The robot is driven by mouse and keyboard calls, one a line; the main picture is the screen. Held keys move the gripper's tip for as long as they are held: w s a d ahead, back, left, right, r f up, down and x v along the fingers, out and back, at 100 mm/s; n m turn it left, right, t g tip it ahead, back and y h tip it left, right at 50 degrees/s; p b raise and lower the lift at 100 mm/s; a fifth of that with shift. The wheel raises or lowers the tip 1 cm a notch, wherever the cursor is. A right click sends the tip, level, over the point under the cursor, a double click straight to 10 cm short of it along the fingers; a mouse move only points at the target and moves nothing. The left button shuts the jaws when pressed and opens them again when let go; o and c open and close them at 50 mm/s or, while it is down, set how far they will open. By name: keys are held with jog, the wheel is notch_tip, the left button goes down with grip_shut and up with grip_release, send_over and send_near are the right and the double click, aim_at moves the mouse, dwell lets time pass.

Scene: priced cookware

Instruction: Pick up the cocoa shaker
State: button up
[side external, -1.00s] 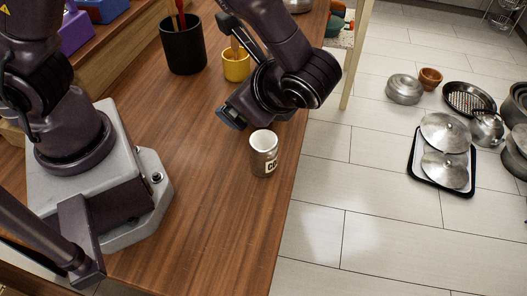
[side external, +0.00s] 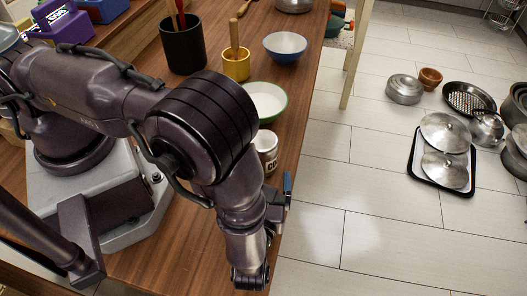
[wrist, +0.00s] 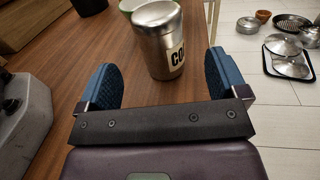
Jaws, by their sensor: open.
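The cocoa shaker (side external: 267,146) is a silver metal cup with a pale label reading "CO", upright on the wooden table near its right edge. In the side view my arm hides part of it. In the wrist view the shaker (wrist: 157,42) stands just beyond my gripper (wrist: 160,80), roughly in line with the gap between the two blue finger pads. The jaws are open and empty. In the side view one blue fingertip shows at the right of the wrist, in front of the shaker, and the rest of the gripper is mostly hidden.
Behind the shaker stand a green-rimmed white bowl (side external: 268,96), a blue bowl (side external: 286,47), a yellow cup (side external: 236,67) with a wooden utensil and a black utensil holder (side external: 184,48). The table edge drops to a tiled floor on the right, where cookware lies.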

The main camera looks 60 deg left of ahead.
aim_at(261, 139)
jog(key=x, duration=0.8)
jog(key=shift+a+r, duration=0.15)
jog(key=shift+a, duration=0.05)
jog(key=c, duration=1.1)
jog(key=shift+o, duration=0.2)
jog(key=shift+r, duration=0.1)
jog(key=shift+w+r, duration=0.1)
jog(key=shift+r, duration=0.4)
jog(key=r, duration=0.2)
jog(key=shift+s+r, duration=0.3)
jog(key=shift+r, duration=0.05)
jog(key=s+a+r, duration=0.3)
jog(key=s+r, duration=0.6)
jog(key=s, duration=0.4)
jog(key=shift+a, duration=0.3)
